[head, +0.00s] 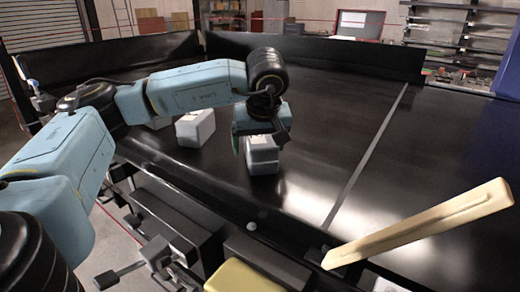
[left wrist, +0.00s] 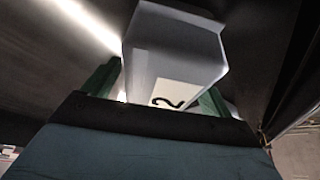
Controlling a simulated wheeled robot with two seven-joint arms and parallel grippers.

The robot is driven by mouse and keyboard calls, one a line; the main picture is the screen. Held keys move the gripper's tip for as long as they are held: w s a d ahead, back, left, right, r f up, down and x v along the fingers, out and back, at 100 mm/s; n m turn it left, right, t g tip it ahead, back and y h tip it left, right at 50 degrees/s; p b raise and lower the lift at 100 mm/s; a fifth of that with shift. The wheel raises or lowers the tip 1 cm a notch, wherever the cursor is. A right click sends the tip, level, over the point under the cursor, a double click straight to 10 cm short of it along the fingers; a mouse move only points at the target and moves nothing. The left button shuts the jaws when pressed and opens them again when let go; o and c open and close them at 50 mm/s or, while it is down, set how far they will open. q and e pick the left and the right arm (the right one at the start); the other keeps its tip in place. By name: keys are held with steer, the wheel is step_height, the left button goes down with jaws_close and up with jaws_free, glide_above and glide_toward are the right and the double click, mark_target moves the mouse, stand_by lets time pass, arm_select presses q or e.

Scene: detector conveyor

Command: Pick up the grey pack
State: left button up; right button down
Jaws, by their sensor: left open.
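A pale grey pack (head: 263,166) sits on the dark conveyor below my left gripper (head: 262,136). It looks like two blocks or one with a dark seam; I cannot tell which. My left gripper points down over it and is open. My right gripper is not in view.
Another pale pack (head: 195,128) lies on the conveyor (head: 330,120) to the left, with one more partly behind my arm. A long beige bar (head: 430,220) slants at the right front. A yellow block (head: 240,277) is at the front edge.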

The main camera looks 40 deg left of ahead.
arm_select(q)
steer(key=shift+f, duration=0.15)
steer(key=c, duration=1.4)
steer(key=shift+c, duration=0.3)
